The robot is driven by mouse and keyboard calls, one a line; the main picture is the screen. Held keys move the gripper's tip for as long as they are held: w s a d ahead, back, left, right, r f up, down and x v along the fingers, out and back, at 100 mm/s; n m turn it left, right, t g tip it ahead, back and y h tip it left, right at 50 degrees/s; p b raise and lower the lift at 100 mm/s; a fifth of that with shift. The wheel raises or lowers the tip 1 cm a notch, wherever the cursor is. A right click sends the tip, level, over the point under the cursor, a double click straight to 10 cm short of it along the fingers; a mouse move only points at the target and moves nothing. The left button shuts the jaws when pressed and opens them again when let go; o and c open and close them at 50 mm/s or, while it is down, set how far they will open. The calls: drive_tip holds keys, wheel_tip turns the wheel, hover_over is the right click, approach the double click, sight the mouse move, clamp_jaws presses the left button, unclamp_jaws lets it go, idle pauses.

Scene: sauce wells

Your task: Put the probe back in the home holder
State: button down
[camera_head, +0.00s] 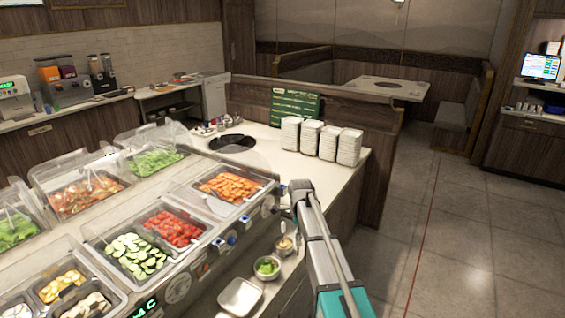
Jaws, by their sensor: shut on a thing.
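My arm, silver and teal, rises from the bottom edge right of centre to a dark grey end beside the counter's right edge. I can make out no gripper fingers there. I cannot pick out the probe or its home holder with certainty. Small blue and white fittings (218,243) sit along the front face of the serving counter, below the food pans. On the lower shelf, a small cup of brown sauce (285,243) stands left of my arm, near a bowl of green food (267,267).
A white square dish (239,296) lies on the lower shelf. Pans of cucumber (135,257), tomato (172,231) and carrot (230,186) fill the counter under clear covers. White container stacks (327,142) and a green menu board (296,106) stand behind. The floor (465,250) at right is clear.

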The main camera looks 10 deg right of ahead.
sight(298, 247)
wheel_tip(298, 247, down, 7)
drive_tip(key=b, duration=0.5)
drive_tip(key=shift+b, duration=0.4)
